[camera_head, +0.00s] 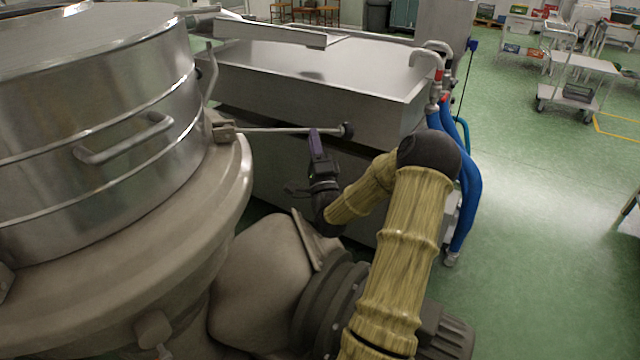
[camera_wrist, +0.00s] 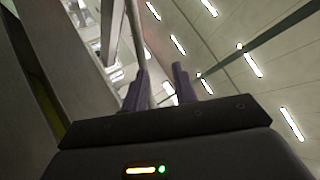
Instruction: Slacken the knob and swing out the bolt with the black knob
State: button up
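The bolt (camera_head: 280,130) is a thin pale rod. It lies about level and points outward from a bracket (camera_head: 223,131) on the rim of the steel vessel (camera_head: 110,110). Its black knob (camera_head: 347,130) is at the free outer end. My gripper (camera_head: 316,142) points up with purple fingers just at the rod, a little inward of the knob; I cannot tell whether it touches. In the wrist view my gripper (camera_wrist: 160,90) has its two fingers apart with a gap between them. A pale rod-like strip runs by the left finger there; I cannot tell whether it is the bolt.
A large steel trough (camera_head: 310,75) stands close behind the bolt. Blue hoses (camera_head: 466,190) hang at its right end. The vessel has a bar handle (camera_head: 124,138) on its side. A trolley (camera_head: 580,80) stands far right; the green floor between is clear.

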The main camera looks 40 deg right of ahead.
jog(key=b+v, duration=0.2)
jog(key=v, duration=0.9)
jog(key=shift+w+a+f, duration=0.15)
jog(key=shift+w+a, duration=0.05)
jog(key=shift+w, duration=0.1)
jog(key=shift+a, duration=0.1)
jog(key=c, duration=0.4)
jog(key=shift+s, duration=0.1)
grip_shut()
jog(key=w+m+g+y+p, duration=0.1)
jog(key=m+g+p, duration=0.1)
jog(key=m+p, duration=0.4)
jog(key=w+r+m+g+y+p, duration=0.1)
jog(key=m+g+p, duration=0.1)
jog(key=m+p, duration=0.5)
jog(key=w+a+r+m+g+y+p, duration=0.1)
jog(key=m+p, duration=0.5)
jog(key=p, duration=0.6)
jog(key=shift+w+r+m+g+y, duration=0.1)
jog(key=shift+w+m+g+y, duration=0.15)
jog(key=shift+g, duration=0.3)
jog(key=shift+w+r+m+g+y, duration=0.1)
jog(key=shift+w+m+g+y, duration=0.1)
jog(key=shift+g+y, duration=0.25)
